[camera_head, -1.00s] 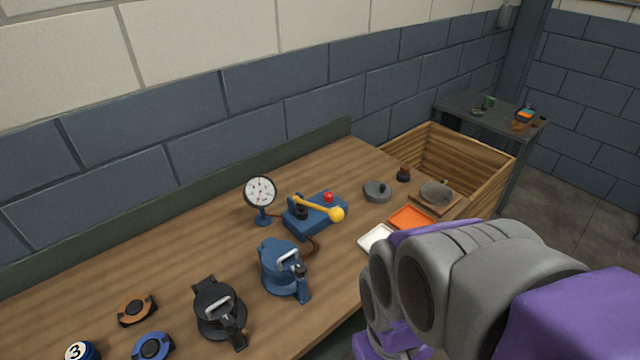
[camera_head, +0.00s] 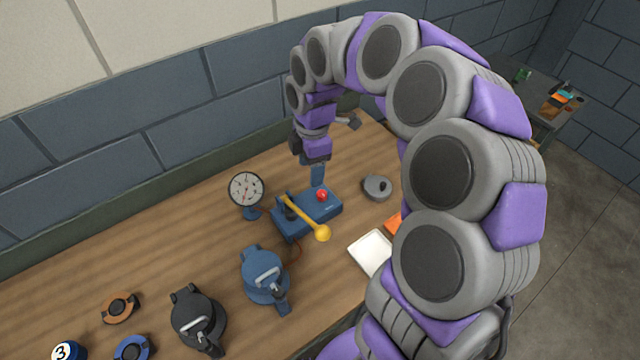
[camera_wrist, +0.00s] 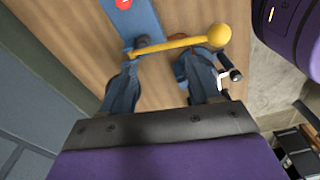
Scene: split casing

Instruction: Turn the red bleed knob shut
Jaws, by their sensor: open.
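The red bleed knob (camera_head: 322,195) sits on top of the blue pump block (camera_head: 322,208), beside the yellow-ended lever (camera_head: 305,217). In the wrist view the red knob (camera_wrist: 124,3) is cut by the top edge, with the yellow lever (camera_wrist: 180,44) crossing below it. My gripper (camera_head: 318,178) points down just above and behind the knob in the head view. In the wrist view my gripper (camera_wrist: 160,78) has its blue fingers spread apart with nothing held between them. I cannot tell how far the knob is turned.
A white dial gauge (camera_head: 246,188) stands left of the block. A blue lidded casing (camera_head: 265,277) and a black one (camera_head: 197,320) lie in front. A grey round lid (camera_head: 377,187) and a white tray (camera_head: 370,254) are to the right. My arm hides the right side.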

